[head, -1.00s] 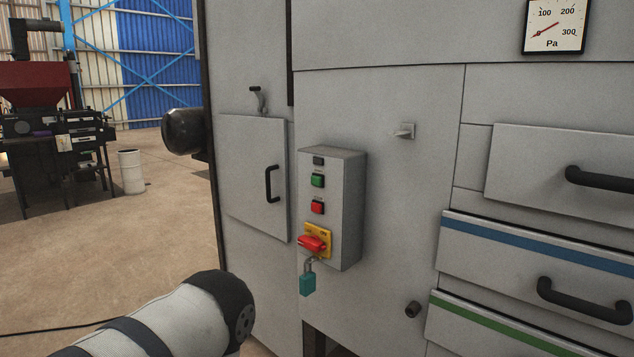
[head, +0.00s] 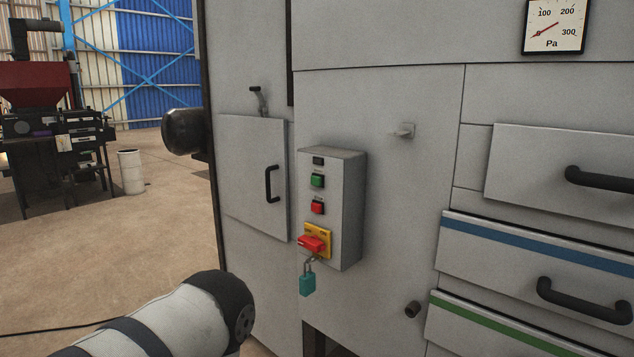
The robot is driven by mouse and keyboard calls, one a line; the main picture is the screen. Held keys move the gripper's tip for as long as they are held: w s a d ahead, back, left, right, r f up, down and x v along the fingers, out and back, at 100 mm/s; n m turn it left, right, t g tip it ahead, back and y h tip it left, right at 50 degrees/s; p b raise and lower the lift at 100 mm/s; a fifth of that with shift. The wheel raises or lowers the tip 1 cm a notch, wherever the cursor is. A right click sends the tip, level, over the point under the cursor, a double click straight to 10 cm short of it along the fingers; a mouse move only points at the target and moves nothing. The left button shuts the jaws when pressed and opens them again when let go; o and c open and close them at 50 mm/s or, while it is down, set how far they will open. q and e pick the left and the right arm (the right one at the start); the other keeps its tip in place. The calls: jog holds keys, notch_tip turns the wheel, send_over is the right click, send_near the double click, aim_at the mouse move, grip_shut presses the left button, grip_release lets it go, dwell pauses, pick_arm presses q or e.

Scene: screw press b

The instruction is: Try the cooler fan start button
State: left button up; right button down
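A grey control box (head: 349,212) is fixed to the front of the grey machine cabinet. On its face, from top to bottom, are a small dark window (head: 318,161), a green button (head: 318,181), a red button (head: 317,207) and a red rotary switch (head: 311,243) on a yellow plate (head: 325,233). A teal padlock (head: 307,284) hangs from the rotary switch. The labels by the buttons are too small to read. Part of my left arm shows at the lower left, below and left of the box. Neither gripper is in view.
A cabinet door (head: 252,180) with a black handle (head: 271,184) is left of the box. Drawers with protruding black handles (head: 585,302) are at the right. A pressure gauge (head: 554,26) is at the top right. Open floor (head: 120,240) lies to the left.

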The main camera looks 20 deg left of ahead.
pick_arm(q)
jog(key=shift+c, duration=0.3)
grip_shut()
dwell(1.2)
